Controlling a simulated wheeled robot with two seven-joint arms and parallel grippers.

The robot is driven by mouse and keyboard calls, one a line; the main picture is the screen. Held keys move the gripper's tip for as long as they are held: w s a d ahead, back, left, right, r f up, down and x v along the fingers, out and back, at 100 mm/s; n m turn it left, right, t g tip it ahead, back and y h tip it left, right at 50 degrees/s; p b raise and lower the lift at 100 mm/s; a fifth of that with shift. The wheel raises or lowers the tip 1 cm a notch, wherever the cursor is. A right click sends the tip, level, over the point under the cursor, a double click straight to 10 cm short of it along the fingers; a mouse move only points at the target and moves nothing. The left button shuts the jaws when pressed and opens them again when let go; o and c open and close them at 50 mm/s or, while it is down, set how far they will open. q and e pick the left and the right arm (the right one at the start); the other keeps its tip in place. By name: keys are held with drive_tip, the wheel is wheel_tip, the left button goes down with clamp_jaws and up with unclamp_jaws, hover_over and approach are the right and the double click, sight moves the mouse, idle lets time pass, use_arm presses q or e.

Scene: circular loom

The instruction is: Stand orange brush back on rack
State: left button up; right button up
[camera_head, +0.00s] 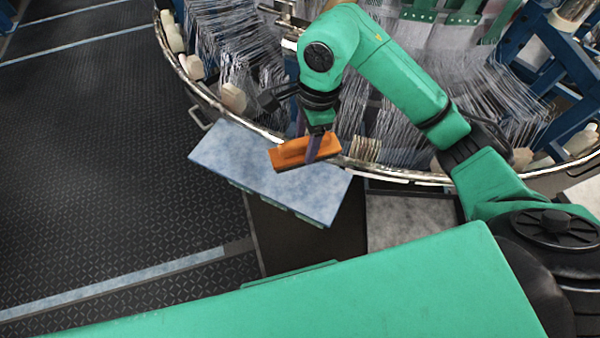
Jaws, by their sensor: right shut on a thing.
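The orange brush (287,157) is a block lying roughly level in the picture. My right gripper (311,149) is shut on it from above, with purple-grey fingers across its side. The brush appears over the right rear part of a blue-grey flat-topped stand (240,165), near the loom's rim. I cannot tell whether it touches the top or hangs above it. No rack can be told for certain. My left gripper is not in view.
The circular loom's metal rim (395,173) curves behind the stand, with many pale threads and several white bobbins (233,97). A grey tray-like surface (410,220) lies right of the stand. The dark patterned floor (100,150) at left is clear.

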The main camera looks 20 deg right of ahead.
drive_tip(key=f, duration=0.5)
drive_tip(key=shift+s+d+f, duration=0.1)
drive_tip(key=shift+s+f, duration=0.1)
drive_tip(key=shift+f, duration=0.2)
wheel_tip(320, 180, down, 8)
drive_tip(key=shift+w+f+p, duration=0.1)
drive_tip(key=shift+p, duration=0.2)
drive_tip(key=shift+f, duration=0.3)
drive_tip(key=shift+w+f, duration=0.1)
drive_tip(key=shift+f, duration=0.05)
drive_tip(key=o, duration=1.3)
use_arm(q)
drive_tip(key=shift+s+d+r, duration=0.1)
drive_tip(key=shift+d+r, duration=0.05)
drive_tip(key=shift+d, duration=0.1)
